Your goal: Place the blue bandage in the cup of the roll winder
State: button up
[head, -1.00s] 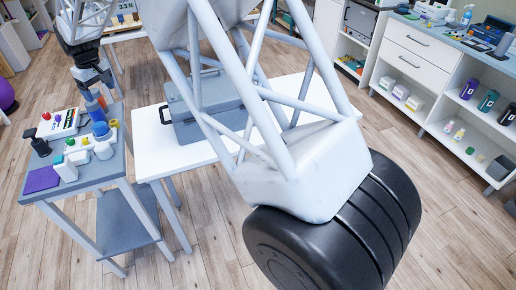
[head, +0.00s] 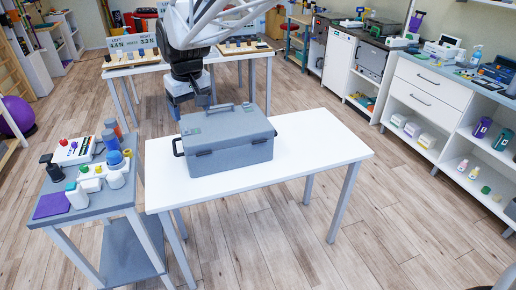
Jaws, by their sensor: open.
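My gripper (head: 205,100) is at the end of my arm at the top middle of the head view. It hangs just above and behind the grey case, apart from the trolley; its fingers are small and dark, open, and nothing shows between them. A blue round piece (head: 114,158), which may be the blue bandage, is on the grey trolley (head: 105,207) at the left, among small items. I cannot make out for certain which item is the roll winder, nor its cup.
A closed grey case (head: 228,150) with a handle stands on the white table (head: 310,150). A purple pad (head: 51,205), white bottles (head: 114,179) and a white board (head: 73,150) crowd the trolley. The white table's right half is clear. Shelves line the right.

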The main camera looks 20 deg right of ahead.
jog(key=s+d+f+m, duration=0.1)
jog(key=s+d, duration=0.3)
jog(key=s, duration=0.6)
jog(key=s+d+f+m, duration=0.1)
jog(key=s+d, duration=0.3)
jog(key=s, duration=0.5)
jog(key=s+d+f+m, duration=0.2)
jog(key=s+d, duration=0.3)
jog(key=s, duration=0.5)
jog(key=shift+s+f+t+h, duration=0.3)
jog(key=shift+f+t, duration=0.1)
jog(key=shift+f, duration=0.3)
